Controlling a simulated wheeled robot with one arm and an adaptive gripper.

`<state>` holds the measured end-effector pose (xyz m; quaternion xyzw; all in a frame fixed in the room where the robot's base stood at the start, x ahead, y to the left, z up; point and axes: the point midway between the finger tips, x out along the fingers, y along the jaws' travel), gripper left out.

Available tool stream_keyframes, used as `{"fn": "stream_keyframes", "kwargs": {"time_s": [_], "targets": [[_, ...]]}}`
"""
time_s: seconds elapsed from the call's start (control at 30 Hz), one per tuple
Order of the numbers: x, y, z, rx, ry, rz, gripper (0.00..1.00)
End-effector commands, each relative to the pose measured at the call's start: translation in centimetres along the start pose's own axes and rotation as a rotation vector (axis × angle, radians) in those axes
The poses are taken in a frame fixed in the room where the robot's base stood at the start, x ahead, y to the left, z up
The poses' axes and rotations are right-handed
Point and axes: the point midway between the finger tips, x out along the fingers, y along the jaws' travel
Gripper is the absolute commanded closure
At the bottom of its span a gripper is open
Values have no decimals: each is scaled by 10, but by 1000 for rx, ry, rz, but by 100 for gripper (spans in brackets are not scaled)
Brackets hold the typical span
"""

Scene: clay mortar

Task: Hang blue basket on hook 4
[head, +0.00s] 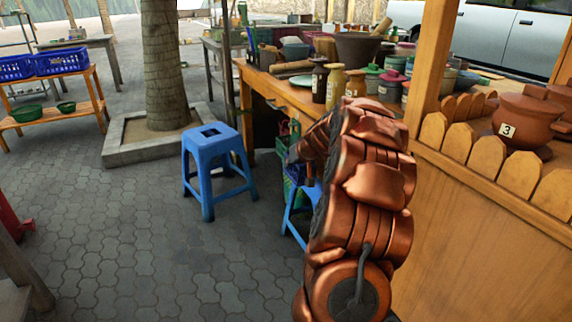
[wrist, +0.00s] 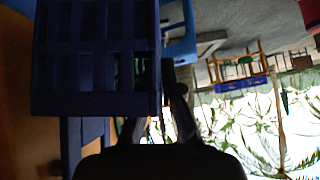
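A dark blue lattice-sided basket (wrist: 95,65) fills the upper left of the wrist view, very close and in shadow. My gripper (wrist: 165,70) has its dark fingers close together at the basket's right edge and appears shut on it. The basket hides part of the fingers, so the exact grip is hard to see. No label for hook 4 can be read.
A wooden table (head: 262,88) crowded with jars and pots stands behind my arm. A blue stool (head: 209,160) stands left of it. More blue baskets (head: 60,62) sit on a wooden shelf at far left. A wooden counter (head: 480,235) is at right. The paving between is clear.

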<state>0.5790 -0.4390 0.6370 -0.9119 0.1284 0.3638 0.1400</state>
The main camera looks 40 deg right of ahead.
Motion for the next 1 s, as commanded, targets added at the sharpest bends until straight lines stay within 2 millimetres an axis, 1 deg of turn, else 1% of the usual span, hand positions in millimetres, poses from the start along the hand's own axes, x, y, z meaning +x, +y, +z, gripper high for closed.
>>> {"fn": "stream_keyframes", "kwargs": {"time_s": [0.1, 0.47, 1.0], "targets": [[0, 6, 0, 1, 0, 0, 100], [3, 20, 2, -1, 2, 1, 100], [4, 23, 3, -1, 2, 1, 100]]}}
